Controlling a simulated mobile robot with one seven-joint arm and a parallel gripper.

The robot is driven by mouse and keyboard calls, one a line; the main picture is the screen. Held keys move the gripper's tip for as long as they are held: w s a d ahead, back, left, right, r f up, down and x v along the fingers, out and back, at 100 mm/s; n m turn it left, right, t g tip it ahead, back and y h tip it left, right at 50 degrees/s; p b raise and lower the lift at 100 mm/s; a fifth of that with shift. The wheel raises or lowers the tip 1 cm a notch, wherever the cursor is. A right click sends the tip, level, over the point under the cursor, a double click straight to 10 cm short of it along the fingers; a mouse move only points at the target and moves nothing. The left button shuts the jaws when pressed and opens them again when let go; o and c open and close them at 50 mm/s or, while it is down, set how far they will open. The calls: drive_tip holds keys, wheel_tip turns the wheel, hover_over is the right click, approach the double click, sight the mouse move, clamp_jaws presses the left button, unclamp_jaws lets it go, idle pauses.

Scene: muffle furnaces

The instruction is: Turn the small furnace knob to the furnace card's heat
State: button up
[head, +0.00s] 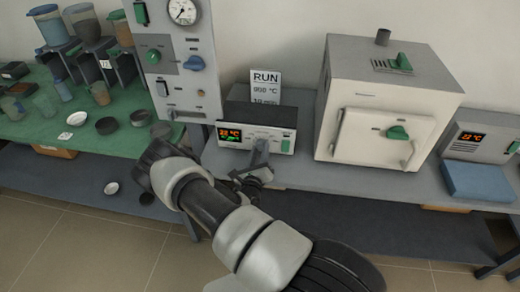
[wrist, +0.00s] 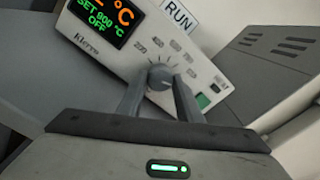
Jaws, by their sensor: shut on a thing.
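The small furnace controller (head: 262,137) sits on the grey bench with a lit display. In the wrist view its display (wrist: 98,18) shows orange digits, partly cut off, above green text that looks like SET 800 °C and OFF. The grey round knob (wrist: 160,76) has a printed scale around it. My gripper (wrist: 159,88) is shut on the knob, one finger on each side. In the head view my gripper (head: 259,160) is at the controller's front and hides the knob. The furnace card (head: 266,87) stands behind it, reading RUN, about 950 °C and 10 min; the digits are small.
A white furnace (head: 385,110) with green handles stands right of the controller. A gauge panel (head: 180,60) with green and blue knobs stands left. A second controller (head: 470,146) and a blue block (head: 478,181) are far right. A green table (head: 70,128) holds bowls and cups.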

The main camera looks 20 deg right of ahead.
drive_tip(key=shift+a+m, duration=0.1)
drive_tip(key=shift+m, duration=0.5)
drive_tip(key=o, duration=1)
drive_tip(key=shift+o, duration=0.2)
drive_tip(key=v, duration=1.7)
drive_tip(key=shift+s+a, duration=0.15)
